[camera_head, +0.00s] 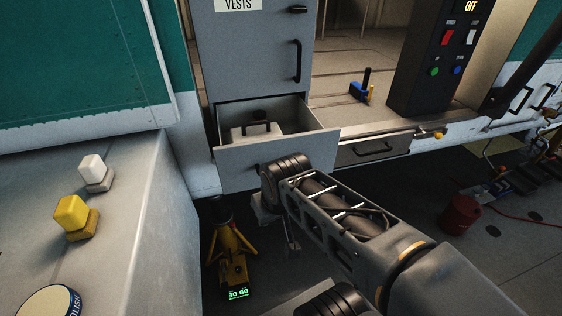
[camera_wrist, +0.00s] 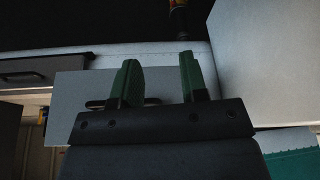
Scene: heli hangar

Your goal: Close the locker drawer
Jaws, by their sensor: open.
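The grey locker (camera_head: 240,60) labelled VESTS stands at the upper middle of the head view. Its bottom drawer (camera_head: 237,157) is pulled out, and a pale case (camera_head: 240,133) with a black handle lies inside. My arm covers the drawer front's right part. In the wrist view, the drawer front (camera_wrist: 72,88) is a pale panel behind my gripper (camera_wrist: 160,82), with its dark handle (camera_wrist: 96,104) partly hidden by the fingers. The two green fingers are apart with nothing between them. Whether they touch the front I cannot tell.
A second closed drawer (camera_head: 372,149) is to the right, under a ledge. A yellow jack stand (camera_head: 232,255) stands on the floor below the open drawer. A red can (camera_head: 461,214) stands farther right. A grey counter (camera_head: 140,215) fills the left.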

